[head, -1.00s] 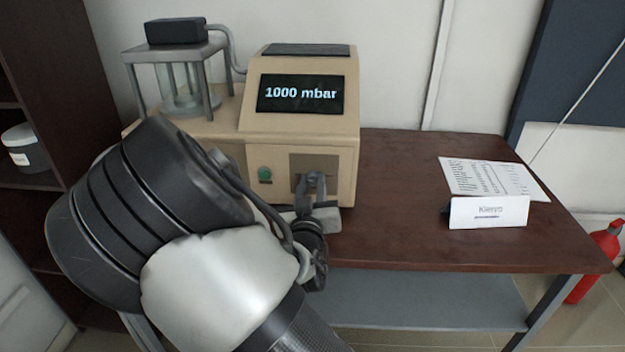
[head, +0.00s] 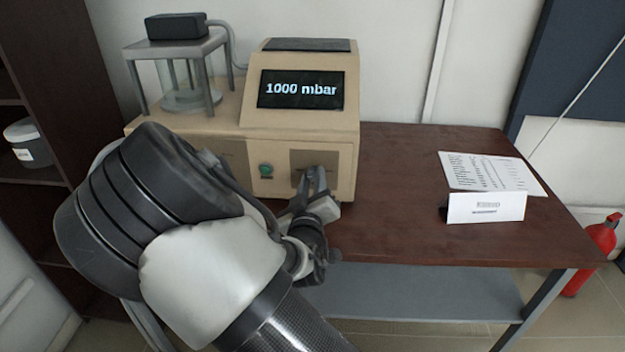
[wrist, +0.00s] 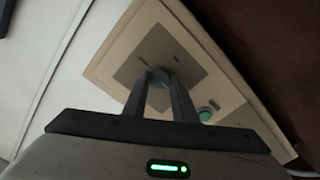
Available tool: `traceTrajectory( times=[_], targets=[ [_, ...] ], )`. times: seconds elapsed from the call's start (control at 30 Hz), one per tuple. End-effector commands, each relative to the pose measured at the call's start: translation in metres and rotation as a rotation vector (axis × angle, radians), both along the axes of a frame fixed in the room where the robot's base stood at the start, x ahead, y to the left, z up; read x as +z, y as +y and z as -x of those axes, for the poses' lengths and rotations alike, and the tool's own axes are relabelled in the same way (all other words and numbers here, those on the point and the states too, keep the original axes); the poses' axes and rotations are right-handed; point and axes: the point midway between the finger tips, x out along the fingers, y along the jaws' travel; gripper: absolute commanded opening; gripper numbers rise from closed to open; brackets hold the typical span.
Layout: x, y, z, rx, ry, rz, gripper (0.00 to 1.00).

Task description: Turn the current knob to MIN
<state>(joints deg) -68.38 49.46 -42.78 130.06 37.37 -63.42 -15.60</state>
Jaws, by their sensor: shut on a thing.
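The beige device (head: 250,145) stands on the brown table, and its screen (head: 301,89) reads 1000 mbar. A brown panel (head: 300,160) on its front right carries the knob, which my gripper mostly hides in the head view. In the wrist view the dark round knob (wrist: 158,77) sits on the brown panel (wrist: 188,58), between my fingertips. My gripper (head: 314,175) reaches the panel from the front and is shut on the knob; it also shows in the wrist view (wrist: 160,86). The knob's marks are too small to read.
A green button (head: 266,170) is left of the brown panel, and it also shows in the wrist view (wrist: 206,114). A glass vessel in a grey frame (head: 176,45) stands at the back left.

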Motion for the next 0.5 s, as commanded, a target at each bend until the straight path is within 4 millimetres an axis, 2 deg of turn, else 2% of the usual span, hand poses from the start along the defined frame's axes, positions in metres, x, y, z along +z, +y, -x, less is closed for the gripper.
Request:
traceTrajectory(
  times=[0.17,0.2,0.3,0.5],
  targets=[
    [-0.0006,-0.0002,0.0003,-0.001,0.001,0.002,0.02],
    [-0.0006,-0.0002,0.0003,0.000,0.001,0.002,0.29],
    [-0.0005,-0.0002,0.0003,-0.001,0.001,0.001,0.43],
    [-0.0003,-0.0001,0.0002,0.000,0.000,0.001,0.43]
  ],
)
